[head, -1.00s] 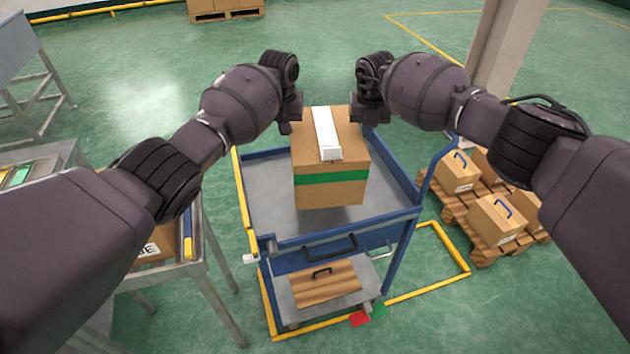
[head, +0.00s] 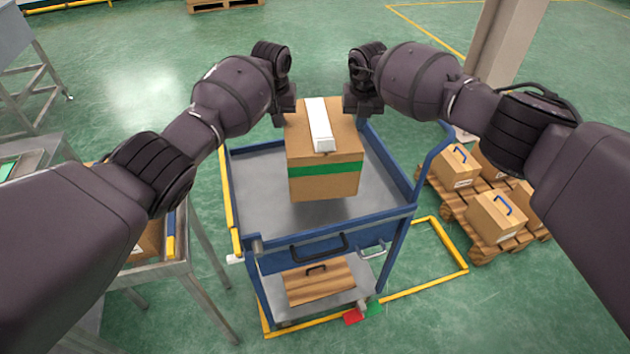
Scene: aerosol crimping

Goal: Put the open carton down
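The carton (head: 323,179) is a brown box with a green band around it and a white strip (head: 319,125) along its top. It is upright over the top tray of a blue cart (head: 262,198), with a dark shadow below it, and seems to hang just above the tray. I cannot see an opening in its top. My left gripper (head: 284,112) is at its far left edge and my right gripper (head: 362,110) at its far right edge. Both seem shut on the carton and carry it between them. Their fingertips are mostly hidden.
The cart's tray is bare around the carton, inside raised blue rims. A brown case (head: 318,283) lies on its lower shelf. A pallet (head: 480,248) with several cartons stands at right. A grey table (head: 180,272) is close at left.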

